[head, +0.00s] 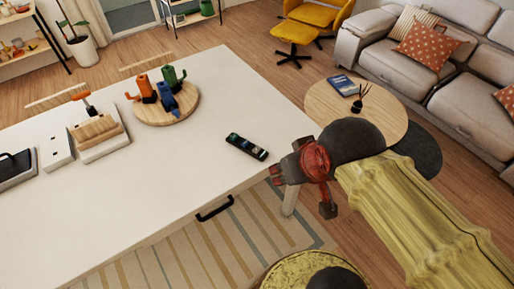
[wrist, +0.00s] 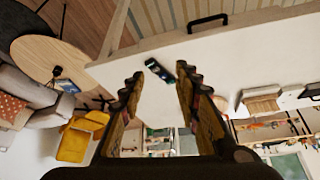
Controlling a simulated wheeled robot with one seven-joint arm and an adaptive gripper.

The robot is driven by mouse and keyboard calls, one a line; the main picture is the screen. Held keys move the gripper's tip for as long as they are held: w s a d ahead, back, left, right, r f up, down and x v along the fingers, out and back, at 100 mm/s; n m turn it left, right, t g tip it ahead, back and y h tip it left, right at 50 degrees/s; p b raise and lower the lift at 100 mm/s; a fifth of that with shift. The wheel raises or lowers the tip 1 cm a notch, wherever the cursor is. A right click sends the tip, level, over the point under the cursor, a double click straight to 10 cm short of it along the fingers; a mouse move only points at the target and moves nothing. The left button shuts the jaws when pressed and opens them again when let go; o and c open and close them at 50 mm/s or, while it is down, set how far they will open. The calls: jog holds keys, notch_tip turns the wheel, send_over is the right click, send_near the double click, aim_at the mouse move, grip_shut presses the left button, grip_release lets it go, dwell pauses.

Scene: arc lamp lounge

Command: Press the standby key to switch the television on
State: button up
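A dark remote control (head: 247,146) lies flat on the white tabletop (head: 225,100), near its front right edge. It also shows in the wrist view (wrist: 158,71), between and just beyond my fingertips. Pale and coloured keys show on it, but they are too small to tell which is the standby key. My gripper (head: 274,172) is to the right of the remote in the head view, apart from it. In the wrist view my gripper (wrist: 160,79) has its two fingers spread, with nothing between them. No television is in view.
A round wooden board (head: 187,108) with orange, blue and green objects stands on the table behind the remote. A wooden block on a white base (head: 100,137) is at the left. A black handle (head: 214,209) is on the table's front. The tabletop around the remote is clear.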

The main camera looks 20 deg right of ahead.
grip_shut()
dwell(1.4)
